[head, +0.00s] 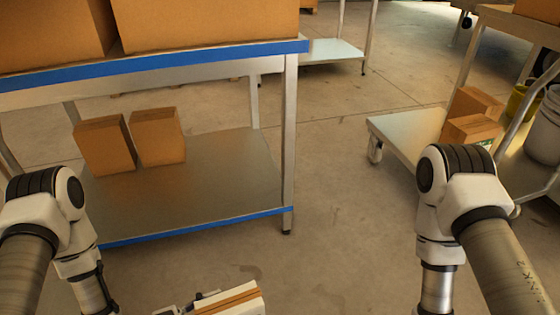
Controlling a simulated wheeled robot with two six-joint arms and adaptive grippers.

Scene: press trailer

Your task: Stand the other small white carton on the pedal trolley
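A small white carton (240,300) with a brown stripe along its top shows at the bottom edge, cut off by the frame. Small grey and black parts (203,297) touch or overlap its left end; they look like part of my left gripper, but its fingers are mostly out of frame. My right arm comes down at the right, and its gripper is below the frame. A wheeled trolley (398,128) with a pale low deck stands at the right; no pedal shows. Brown cartons (470,128) stand on its deck, partly behind my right arm.
A steel table with a blue-edged top (200,58) bears big brown boxes (210,22). Two brown cartons (158,136) stand on its lower shelf (225,165). A white bucket (546,130) and a yellow one (520,103) are at far right. Floor between table and trolley is clear.

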